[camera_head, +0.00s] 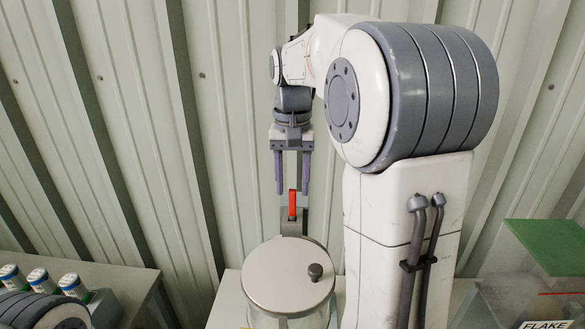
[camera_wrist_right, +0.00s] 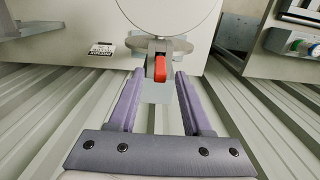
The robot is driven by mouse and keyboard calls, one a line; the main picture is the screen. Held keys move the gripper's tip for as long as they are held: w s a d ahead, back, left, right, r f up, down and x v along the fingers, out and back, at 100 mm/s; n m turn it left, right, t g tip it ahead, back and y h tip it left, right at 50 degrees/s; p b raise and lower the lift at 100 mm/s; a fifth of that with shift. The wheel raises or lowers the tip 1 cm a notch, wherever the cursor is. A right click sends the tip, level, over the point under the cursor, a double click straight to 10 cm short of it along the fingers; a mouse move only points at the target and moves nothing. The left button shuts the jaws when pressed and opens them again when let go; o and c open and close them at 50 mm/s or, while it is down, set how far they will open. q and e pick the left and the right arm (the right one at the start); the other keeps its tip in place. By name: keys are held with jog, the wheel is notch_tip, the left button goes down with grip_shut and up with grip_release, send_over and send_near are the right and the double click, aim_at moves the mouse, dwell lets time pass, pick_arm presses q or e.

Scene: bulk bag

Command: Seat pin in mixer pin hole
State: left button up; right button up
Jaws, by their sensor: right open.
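The red pin (camera_head: 292,204) stands upright at a grey bracket (camera_head: 294,223) behind the mixer (camera_head: 262,270), a drum with a round pale lid and a dark knob. In the right wrist view the red pin (camera_wrist_right: 160,68) shows between the fingertips, in front of the bracket (camera_wrist_right: 174,46). My right gripper (camera_head: 292,191) points down with its two purple fingers apart, one on each side of the pin's top. I see a gap between pin and fingers. The pin's lower end and the pin hole are hidden. My left gripper is out of view.
A clear bin with a green lid (camera_head: 549,248) and a FLAKE label is at the lower right. A corrugated wall (camera_head: 150,120) rises close behind my right arm.

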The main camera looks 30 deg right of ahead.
notch_tip(320, 180, up, 12)
jog(key=s+a+f+n, duration=0.2)
jog(key=a+f+n, duration=0.3)
jog(key=a, duration=0.4)
jog(key=s+a+f+n, duration=0.2)
jog(key=a+f+n, duration=0.1)
jog(key=a+f, duration=0.5)
jog(key=s+a+f+n, duration=0.3)
jog(key=s+f, duration=0.3)
jog(key=s, duration=0.2)
jog(key=s+a+f+n+y, duration=0.1)
jog(key=s+a+f+n, duration=0.2)
jog(key=s+a+f, duration=0.2)
jog(key=s+f, duration=0.1)
jog(key=s, duration=0.2)
jog(key=shift+s+n, duration=0.15)
jog(key=shift+n, duration=0.25)
jog(key=shift+a+f, duration=0.1)
jog(key=shift+f, duration=0.05)
